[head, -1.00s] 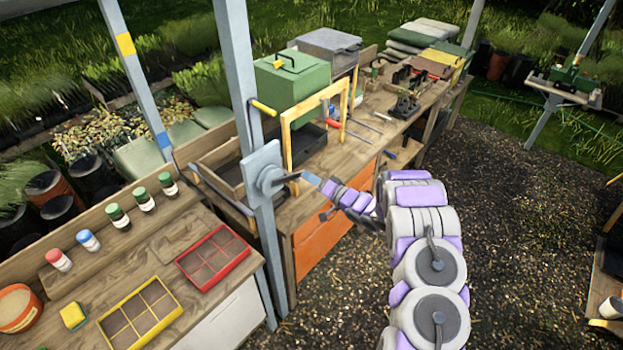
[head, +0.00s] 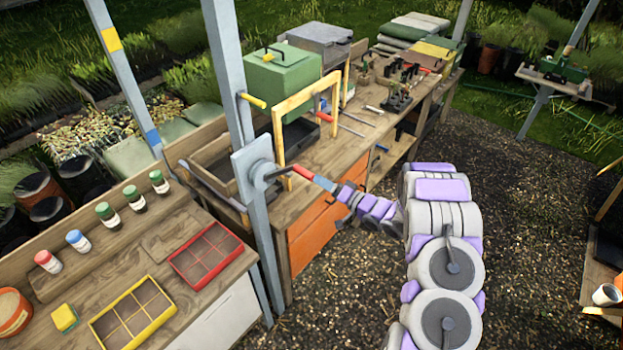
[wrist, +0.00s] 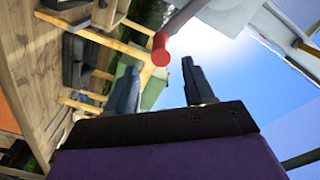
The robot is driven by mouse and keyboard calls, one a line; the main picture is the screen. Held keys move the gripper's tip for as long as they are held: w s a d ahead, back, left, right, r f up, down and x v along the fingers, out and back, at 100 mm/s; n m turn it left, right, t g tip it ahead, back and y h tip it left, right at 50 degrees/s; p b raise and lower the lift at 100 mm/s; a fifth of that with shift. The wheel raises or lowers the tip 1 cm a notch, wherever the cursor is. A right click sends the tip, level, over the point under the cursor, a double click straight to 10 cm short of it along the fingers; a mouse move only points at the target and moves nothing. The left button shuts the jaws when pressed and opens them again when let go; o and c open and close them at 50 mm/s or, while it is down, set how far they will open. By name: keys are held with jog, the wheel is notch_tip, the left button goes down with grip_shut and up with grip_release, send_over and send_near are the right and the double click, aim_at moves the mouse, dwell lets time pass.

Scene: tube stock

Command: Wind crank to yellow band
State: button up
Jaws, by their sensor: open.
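The crank is a grey wheel hub on a plate (head: 255,163) fixed to the grey post. Its dark arm (head: 279,171) points right and ends in a red handle (head: 303,172). My gripper (head: 322,183) is just right of the handle, in line with it. In the wrist view the red handle (wrist: 161,48) stands ahead of and between the open fingers of my gripper (wrist: 158,72), with nothing gripped. A yellow band (head: 112,40) is high on the left post, above a blue band (head: 152,137).
A wooden bench (head: 330,150) runs behind the crank, with a yellow wooden frame (head: 278,125) and a green box (head: 285,75). The front bench holds a red tray (head: 205,254), a yellow tray (head: 135,312) and several bottles. Gravel floor (head: 540,200) on the right is clear.

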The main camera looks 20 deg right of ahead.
jog(key=b+v, duration=0.1)
jog(key=v, duration=0.8)
jog(key=shift+d+f+b, duration=0.15)
jog(key=shift+b, duration=0.25)
